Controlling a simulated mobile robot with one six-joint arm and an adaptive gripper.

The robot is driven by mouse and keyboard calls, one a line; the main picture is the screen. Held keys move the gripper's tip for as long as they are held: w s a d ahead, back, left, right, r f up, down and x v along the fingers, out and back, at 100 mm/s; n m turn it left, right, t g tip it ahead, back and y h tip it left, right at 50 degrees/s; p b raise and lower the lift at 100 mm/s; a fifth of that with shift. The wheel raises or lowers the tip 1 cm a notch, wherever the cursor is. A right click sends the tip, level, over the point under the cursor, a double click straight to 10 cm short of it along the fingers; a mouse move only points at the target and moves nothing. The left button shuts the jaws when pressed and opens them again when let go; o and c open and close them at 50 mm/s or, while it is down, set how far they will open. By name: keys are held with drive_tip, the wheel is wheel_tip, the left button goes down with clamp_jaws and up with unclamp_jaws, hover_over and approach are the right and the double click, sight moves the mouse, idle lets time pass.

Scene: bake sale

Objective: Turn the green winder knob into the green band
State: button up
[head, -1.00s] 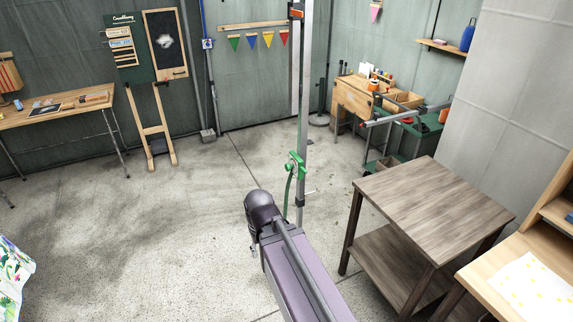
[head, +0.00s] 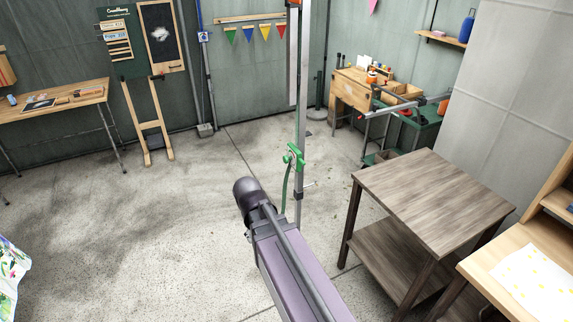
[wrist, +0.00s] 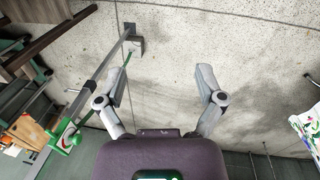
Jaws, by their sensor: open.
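A green winder (head: 293,157) is fixed partway up a slim metal post (head: 302,110), with a green cord or hose hanging below it. It also shows upside down at the lower left of the wrist view (wrist: 68,138). The knob and the green band are too small to tell apart, so the knob's angle cannot be read. My gripper (wrist: 161,78) is open and empty, its two fingers spread over bare floor. The winder lies to its left in the wrist view, apart from it. The gripper's fingers are not clearly visible in the head view.
A brown wooden table (head: 430,195) stands to the right of the post. A pale table (head: 530,270) is at the right edge. A workbench (head: 375,95), an easel (head: 148,100) and a side table (head: 60,112) stand at the back. The floor (head: 130,240) at left is clear.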

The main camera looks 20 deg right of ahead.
drive_tip(key=w+d+f+n+h+b, duration=0.3)
drive_tip(key=w+d+f+b, duration=0.15)
drive_tip(key=w, duration=0.35)
drive_tip(key=n+h+b, duration=1.3)
drive_tip(key=n+b, duration=0.1)
drive_tip(key=b, duration=0.5)
approach(284, 160)
drive_tip(key=a, duration=0.3)
drive_tip(key=shift+s+f+t+p, duration=0.25)
drive_tip(key=shift+s+t+p, duration=0.05)
drive_tip(key=shift+d, duration=0.1)
drive_tip(key=d, duration=1.3)
drive_tip(key=shift+w+d, duration=0.2)
drive_tip(key=shift+w, duration=0.1)
drive_tip(key=c, duration=1.2)
